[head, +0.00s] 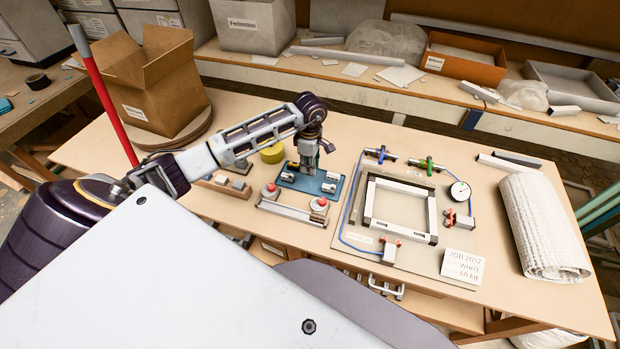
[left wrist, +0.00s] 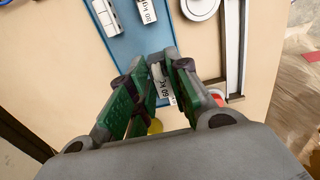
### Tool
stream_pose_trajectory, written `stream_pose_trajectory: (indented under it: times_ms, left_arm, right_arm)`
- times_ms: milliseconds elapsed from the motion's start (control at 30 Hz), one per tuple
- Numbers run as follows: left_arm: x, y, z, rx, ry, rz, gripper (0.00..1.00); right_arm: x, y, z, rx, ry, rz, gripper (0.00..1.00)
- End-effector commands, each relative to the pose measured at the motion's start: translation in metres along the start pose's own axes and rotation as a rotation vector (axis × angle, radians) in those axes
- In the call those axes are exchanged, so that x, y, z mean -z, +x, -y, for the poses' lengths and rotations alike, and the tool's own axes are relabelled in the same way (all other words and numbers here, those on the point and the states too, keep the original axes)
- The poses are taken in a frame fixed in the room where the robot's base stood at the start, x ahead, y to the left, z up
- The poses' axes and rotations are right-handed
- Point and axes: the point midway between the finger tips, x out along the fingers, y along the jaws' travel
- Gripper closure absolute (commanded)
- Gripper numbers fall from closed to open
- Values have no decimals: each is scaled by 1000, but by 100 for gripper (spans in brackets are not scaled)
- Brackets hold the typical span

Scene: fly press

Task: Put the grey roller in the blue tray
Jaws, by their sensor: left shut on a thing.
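The blue tray (head: 343,188) lies flat on the table in the middle of the head view; in the left wrist view its blue floor (left wrist: 130,48) shows at the top. White labelled rollers (head: 287,177) (left wrist: 105,17) lie in it. My left gripper (head: 307,171) points down over the tray. In the left wrist view its green-padded fingers (left wrist: 161,78) are shut on the grey roller (left wrist: 158,76), whose label seems to read 60 kN. The fingers hide most of the roller. I cannot tell whether it touches the tray floor. My right gripper is out of view.
A rail with two red-topped fittings (head: 291,208) lies just in front of the tray. A yellow round item (head: 272,154) is behind it on the left. A frame jig (head: 434,217) with hoses and a gauge (head: 460,191) stands to the right. A cardboard box (head: 155,95) is back left.

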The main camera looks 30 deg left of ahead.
Motion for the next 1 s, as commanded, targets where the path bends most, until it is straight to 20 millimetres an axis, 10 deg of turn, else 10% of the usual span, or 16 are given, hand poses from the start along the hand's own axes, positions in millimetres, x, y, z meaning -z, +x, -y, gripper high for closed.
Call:
stream_pose_trajectory:
  times_ms: [1000]
  left_arm:
    - [0,65,0,2,0,1,100]
  right_arm:
    - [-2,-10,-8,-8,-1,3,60]
